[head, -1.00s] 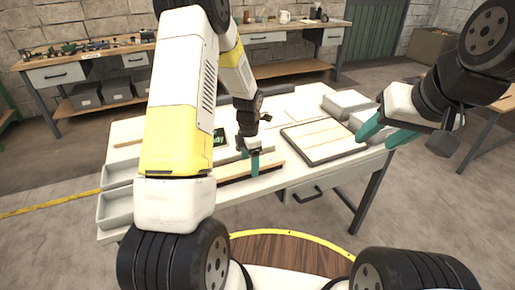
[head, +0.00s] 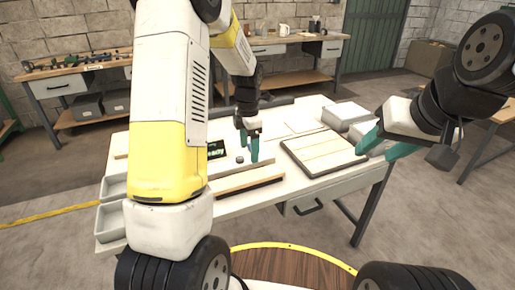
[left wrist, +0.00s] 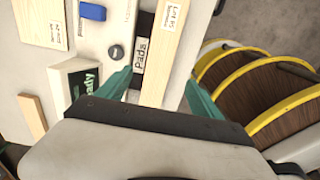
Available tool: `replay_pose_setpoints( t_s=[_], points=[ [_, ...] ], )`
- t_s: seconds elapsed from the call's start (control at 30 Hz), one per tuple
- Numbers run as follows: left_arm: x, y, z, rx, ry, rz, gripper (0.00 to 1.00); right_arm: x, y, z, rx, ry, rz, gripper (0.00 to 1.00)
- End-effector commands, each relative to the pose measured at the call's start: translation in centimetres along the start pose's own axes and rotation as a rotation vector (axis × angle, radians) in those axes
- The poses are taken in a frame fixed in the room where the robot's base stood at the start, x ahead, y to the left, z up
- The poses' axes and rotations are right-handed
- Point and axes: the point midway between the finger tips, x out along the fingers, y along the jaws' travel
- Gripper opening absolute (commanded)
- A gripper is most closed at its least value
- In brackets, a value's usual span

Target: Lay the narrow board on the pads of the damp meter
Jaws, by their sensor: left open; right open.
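The narrow board (head: 236,184) lies along the front of the table; in the left wrist view this pale board (left wrist: 163,50) bears a paper label. It lies along a dark strip marked "Pads" (left wrist: 140,70); what touches beneath it is hidden. The damp meter's lit screen (head: 217,149) shows left of my left gripper, and reads partly as "Ready" (left wrist: 84,84) in the wrist view. My left gripper (head: 249,150) is open, its teal fingers apart on either side of the board in the wrist view. My right gripper (head: 384,145) is open and empty above the table's right side.
A dark-framed tray of pale boards (head: 325,152) lies right of my left gripper. Grey bins (head: 346,115) stand behind it, and more bins (head: 112,187) line the left edge. A round knob (left wrist: 115,52) and a blue piece (left wrist: 92,12) are near the meter.

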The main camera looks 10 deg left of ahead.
Motion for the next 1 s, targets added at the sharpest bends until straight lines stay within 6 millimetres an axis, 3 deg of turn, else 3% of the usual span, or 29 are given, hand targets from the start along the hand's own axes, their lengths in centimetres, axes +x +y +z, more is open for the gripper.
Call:
replay_pose_setpoints(
  t_s=[0.17, 0.27, 0.4, 0.6, 0.8, 1.0],
  points=[
    [-2.5, -0.6, -0.4, 0.083, -0.022, 0.015, 0.76, 0.0, 0.0, 0.0, 0.0, 0.0, 0.0, 0.47],
    [-5.8, -2.0, -1.2, 0.265, -0.062, 0.053, 0.76, 0.0, 0.0, 0.0, 0.0, 0.0, 0.0, 0.47],
    [-11.4, -5.5, -3.2, 0.655, -0.119, 0.152, 0.76, 0.0, 0.0, 0.0, 0.0, 0.0, 0.0, 0.47],
    [-17.2, -11.7, -6.6, 1.248, -0.126, 0.349, 0.76, 0.0, 0.0, 0.0, 0.0, 0.0, 0.0, 0.47],
    [-19.8, -17.6, -9.9, 1.778, -0.027, 0.558, 0.76, 0.0, 0.0, 0.0, 0.0, 0.0, 0.0, 0.47],
    [-20.1, -20.8, -11.5, 2.082, 0.087, 0.678, 0.76, 0.0, 0.0, 0.0, 0.0, 0.0, 0.0, 0.47]
  ],
)
